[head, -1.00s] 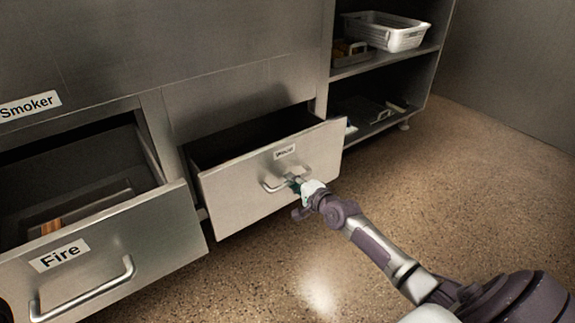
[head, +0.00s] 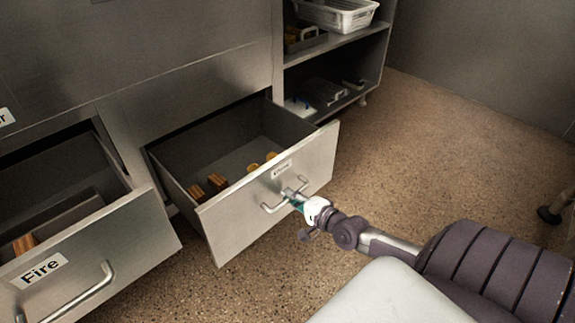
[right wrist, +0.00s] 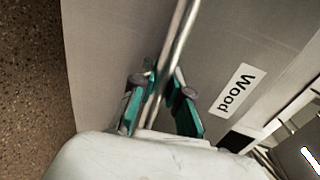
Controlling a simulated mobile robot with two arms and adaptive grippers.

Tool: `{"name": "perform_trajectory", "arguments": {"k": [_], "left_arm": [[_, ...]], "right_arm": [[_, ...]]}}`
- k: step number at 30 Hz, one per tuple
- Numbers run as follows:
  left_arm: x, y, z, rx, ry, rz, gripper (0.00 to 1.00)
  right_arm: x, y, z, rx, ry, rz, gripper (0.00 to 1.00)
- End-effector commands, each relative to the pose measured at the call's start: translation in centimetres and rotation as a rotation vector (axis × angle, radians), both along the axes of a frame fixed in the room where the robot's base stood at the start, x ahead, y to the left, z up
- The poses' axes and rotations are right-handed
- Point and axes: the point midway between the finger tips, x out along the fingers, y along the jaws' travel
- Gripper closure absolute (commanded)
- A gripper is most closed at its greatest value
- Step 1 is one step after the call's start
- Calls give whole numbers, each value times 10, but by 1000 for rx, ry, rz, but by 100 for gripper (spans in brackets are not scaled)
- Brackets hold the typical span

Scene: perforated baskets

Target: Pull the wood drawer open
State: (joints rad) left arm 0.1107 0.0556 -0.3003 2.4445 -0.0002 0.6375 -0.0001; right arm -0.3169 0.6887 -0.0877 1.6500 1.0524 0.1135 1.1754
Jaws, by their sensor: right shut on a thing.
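The wood drawer (head: 235,222) stands pulled well out of the steel cabinet in the head view. Several brown wood pieces (head: 208,186) lie on its floor. Its bar handle (head: 273,207) is on the front below a small label, which reads "Wood" in the right wrist view (right wrist: 230,90). My right gripper (head: 297,200) is at the handle. In the right wrist view its green fingers (right wrist: 160,95) are on either side of the handle bar (right wrist: 178,45), shut on it. My left gripper is not in view.
The "Fire" drawer (head: 130,235) also stands open at the left, with a wood piece inside. Open shelves with a white perforated basket (head: 338,15) are at the back. The speckled floor (head: 430,130) at the right is largely clear.

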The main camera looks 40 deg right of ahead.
Motion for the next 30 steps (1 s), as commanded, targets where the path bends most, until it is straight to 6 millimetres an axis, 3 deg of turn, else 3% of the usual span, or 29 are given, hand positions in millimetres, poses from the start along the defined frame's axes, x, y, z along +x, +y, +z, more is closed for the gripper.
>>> {"name": "perform_trajectory", "arguments": {"k": [8, 9, 13, 23, 30], "left_arm": [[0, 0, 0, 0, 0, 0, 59], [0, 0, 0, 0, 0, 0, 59], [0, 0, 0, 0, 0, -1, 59], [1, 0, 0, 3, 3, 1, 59], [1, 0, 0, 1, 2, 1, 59]], "right_arm": [[-1, 1, -1, 0, 3, 2, 100], [-1, 1, -1, 0, 3, 2, 78], [0, 1, -1, 0, 2, 1, 59], [-2, 0, 0, 0, 2, 1, 59], [-35, -2, 5, 0, 5, 1, 59]]}}
